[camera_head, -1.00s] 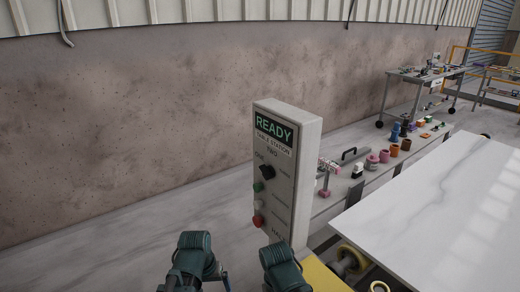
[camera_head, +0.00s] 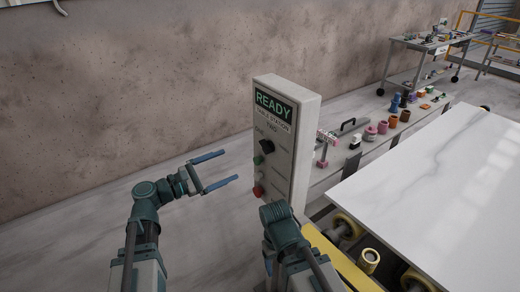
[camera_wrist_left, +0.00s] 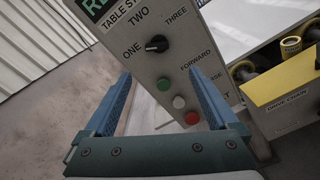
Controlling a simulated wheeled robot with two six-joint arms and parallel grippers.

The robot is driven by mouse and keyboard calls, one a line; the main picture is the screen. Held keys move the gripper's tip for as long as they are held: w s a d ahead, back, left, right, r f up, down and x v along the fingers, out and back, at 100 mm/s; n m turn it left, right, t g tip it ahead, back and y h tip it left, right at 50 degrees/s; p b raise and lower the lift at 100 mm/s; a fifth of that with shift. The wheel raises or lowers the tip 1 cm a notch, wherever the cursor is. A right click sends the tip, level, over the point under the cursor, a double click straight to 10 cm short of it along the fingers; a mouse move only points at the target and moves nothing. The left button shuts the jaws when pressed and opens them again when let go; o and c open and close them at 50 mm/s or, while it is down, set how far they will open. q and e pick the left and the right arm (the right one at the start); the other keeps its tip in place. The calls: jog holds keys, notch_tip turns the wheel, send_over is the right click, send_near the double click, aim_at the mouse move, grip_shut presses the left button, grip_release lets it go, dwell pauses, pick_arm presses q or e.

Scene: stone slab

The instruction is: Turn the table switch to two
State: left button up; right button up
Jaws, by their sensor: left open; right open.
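The table switch is a black rotary knob (camera_head: 267,146) on the front of a grey control box (camera_head: 307,140). In the left wrist view the knob (camera_wrist_left: 157,43) has the labels ONE, TWO and THREE around it, and its white mark appears to point towards ONE. My left gripper (camera_head: 230,166) is open and empty, to the left of the box and apart from it. Its blue fingers frame the panel below the knob in the left wrist view. My right arm stands in front of the box's lower part; its gripper fingers do not show.
Below the knob are a green button (camera_wrist_left: 163,84), a white button (camera_wrist_left: 179,102) and a red button (camera_wrist_left: 192,118). A white slab (camera_head: 440,190) on yellow rollers lies right of the box. A bench with small tools stands behind. The floor left is clear.

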aim_at(262, 148)
pick_arm(q)
jog(key=x, duration=1.3)
jog(key=shift+w+d+r, duration=0.25)
jog(key=shift+w+r, duration=0.1)
jog(key=c, duration=1.4)
jog(key=shift+o, duration=0.2)
